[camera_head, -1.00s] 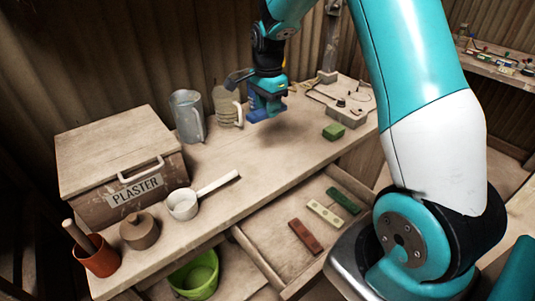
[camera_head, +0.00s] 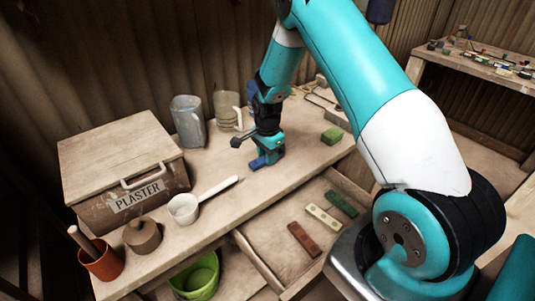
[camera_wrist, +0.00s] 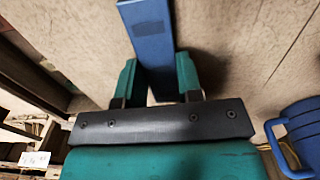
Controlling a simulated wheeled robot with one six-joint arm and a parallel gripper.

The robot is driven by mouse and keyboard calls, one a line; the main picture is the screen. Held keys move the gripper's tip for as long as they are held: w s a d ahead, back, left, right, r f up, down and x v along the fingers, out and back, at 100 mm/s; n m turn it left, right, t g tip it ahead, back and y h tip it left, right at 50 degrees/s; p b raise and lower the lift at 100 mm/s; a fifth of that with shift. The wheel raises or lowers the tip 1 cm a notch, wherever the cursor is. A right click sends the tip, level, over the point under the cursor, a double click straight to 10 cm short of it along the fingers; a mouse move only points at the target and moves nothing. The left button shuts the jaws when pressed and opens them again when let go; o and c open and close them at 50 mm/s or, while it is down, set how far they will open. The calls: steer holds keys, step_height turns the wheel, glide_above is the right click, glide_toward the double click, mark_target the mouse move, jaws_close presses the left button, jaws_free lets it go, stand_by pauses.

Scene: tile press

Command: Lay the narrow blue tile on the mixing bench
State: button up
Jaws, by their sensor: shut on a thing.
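The narrow blue tile (camera_head: 259,162) is a long flat bar low over the mixing bench (camera_head: 222,168), in front of the two jugs. I cannot tell whether it touches the bench top. My gripper (camera_head: 268,153) points down and is shut on the tile. In the wrist view the tile (camera_wrist: 148,25) runs between the two teal fingers of my gripper (camera_wrist: 157,80) and sticks out beyond them. Part of the tile is hidden by the fingers.
A grey jug (camera_head: 188,121) and a striped jug (camera_head: 227,110) stand behind. A green block (camera_head: 332,135) lies to the right, a white scoop (camera_head: 184,208) to the left. An open drawer (camera_head: 275,240) holds red, cream and green tiles. The bench between scoop and gripper is clear.

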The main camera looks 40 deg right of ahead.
steer(key=shift+f, duration=0.1)
steer(key=o, duration=1)
steer(key=shift+c, duration=0.2)
step_height(320, 180, up, 12)
steer(key=b, duration=0.2)
steer(key=s+a+r+n+y, duration=0.1)
steer(key=s+a+r+n, duration=0.35)
steer(key=a, duration=0.25)
steer(key=s+a+r+n+y, duration=0.1)
steer(key=s+a+r+n, duration=0.35)
steer(key=a+n, duration=0.2)
steer(key=s+a+r+n, duration=0.1)
steer(key=s+a+n, duration=0.2)
steer(key=s, duration=0.3)
steer(key=s+a+r+n+y, duration=0.1)
steer(key=s+a+r+n, duration=0.1)
steer(key=s+a+n, duration=0.2)
steer(key=s+a+r+n+y, duration=0.1)
steer(key=s+a+r+n, duration=0.1)
steer(key=s+n, duration=0.4)
steer(key=s+a, duration=0.1)
steer(key=s, duration=0.2)
steer(key=shift+a+r+n, duration=0.2)
steer(key=shift+a+n, duration=0.15)
steer(key=shift+n, duration=0.05)
steer(key=shift+s, duration=0.1)
